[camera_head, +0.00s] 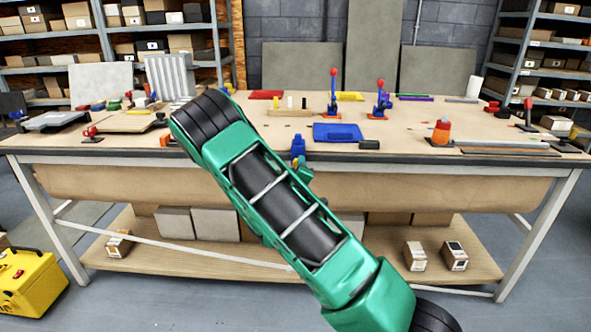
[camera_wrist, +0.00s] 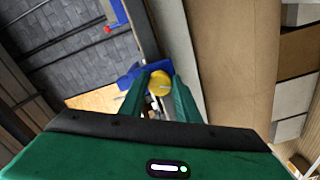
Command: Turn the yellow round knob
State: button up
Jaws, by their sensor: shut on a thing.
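The yellow round knob (camera_wrist: 160,80) shows in the wrist view, with a blue mount (camera_wrist: 134,76) beside and behind it. My gripper (camera_wrist: 161,84) has its two green fingers on either side of the knob, shut on it. In the head view my gripper (camera_head: 304,171) is partly seen at the front edge of the workbench, just below a blue block (camera_head: 298,146). My green arm hides much of that area, and I cannot make out the knob clearly there.
The wooden workbench (camera_head: 240,118) carries blue lever clamps with red knobs (camera_head: 333,95), a blue plate (camera_head: 338,132) and an orange-and-red piece (camera_head: 441,131). A lower shelf (camera_head: 200,262) holds boxes. A yellow case (camera_head: 32,285) stands on the floor at left.

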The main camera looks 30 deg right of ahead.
jog(key=shift+w+a+f+m, duration=0.1)
jog(key=shift+a+f+m, duration=0.15)
jog(key=shift+m, duration=0.15)
jog(key=o, duration=0.9)
jog(key=shift+c, duration=0.2)
jog(key=shift+o, duration=0.8)
jog(key=shift+d+r, duration=0.1)
jog(key=v, duration=1)
jog(key=shift+s+a, duration=0.25)
jog(key=shift+s, duration=0.05)
